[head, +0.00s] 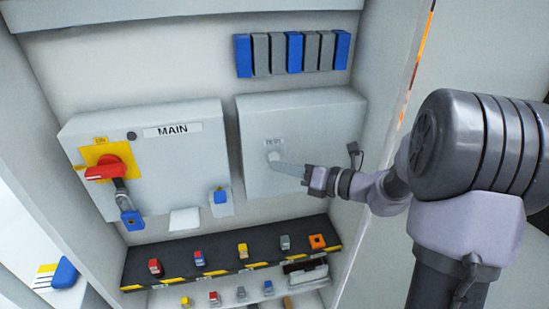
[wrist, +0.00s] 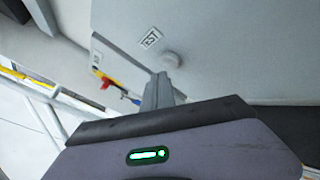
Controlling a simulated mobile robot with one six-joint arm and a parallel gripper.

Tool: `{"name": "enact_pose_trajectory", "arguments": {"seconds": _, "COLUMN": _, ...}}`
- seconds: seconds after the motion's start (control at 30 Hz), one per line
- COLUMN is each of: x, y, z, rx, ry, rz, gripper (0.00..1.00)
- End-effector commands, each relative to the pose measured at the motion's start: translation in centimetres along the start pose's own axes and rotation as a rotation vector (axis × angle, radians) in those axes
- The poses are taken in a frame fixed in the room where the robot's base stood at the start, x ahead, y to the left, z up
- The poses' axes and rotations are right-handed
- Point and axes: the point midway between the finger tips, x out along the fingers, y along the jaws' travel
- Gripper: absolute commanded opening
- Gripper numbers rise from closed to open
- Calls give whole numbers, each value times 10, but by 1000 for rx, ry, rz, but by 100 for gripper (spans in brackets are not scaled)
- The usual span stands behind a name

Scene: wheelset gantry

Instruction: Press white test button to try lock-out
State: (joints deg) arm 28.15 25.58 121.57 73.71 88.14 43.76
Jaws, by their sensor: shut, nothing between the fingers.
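The white test button (head: 274,156) sits on the front of the grey box right of the MAIN box, under a small label. In the wrist view the round white button (wrist: 171,60) shows beside the TEST label (wrist: 150,38). My gripper (head: 279,166) is shut and empty, its fingertips at or just below the button. In the wrist view my fingers (wrist: 160,84) end close to the button's lower edge; I cannot tell whether they touch it. The MAIN box carries a red rotary handle (head: 106,171) on a yellow plate, with a blue padlock (head: 132,220) hanging below it.
A dark shelf (head: 222,264) with several coloured padlocks and tags runs below the boxes. Blue and grey modules (head: 293,53) line the wall above. The cabinet's right side wall (head: 385,85) stands near my arm.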

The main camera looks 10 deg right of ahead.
Motion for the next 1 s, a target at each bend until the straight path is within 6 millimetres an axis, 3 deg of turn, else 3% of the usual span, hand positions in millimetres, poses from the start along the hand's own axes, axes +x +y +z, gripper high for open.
{"name": "enact_pose_trajectory", "arguments": {"seconds": 1.0, "x": 9, "y": -6, "z": 7, "rx": -1, "ry": 0, "rz": 0, "gripper": 0}}
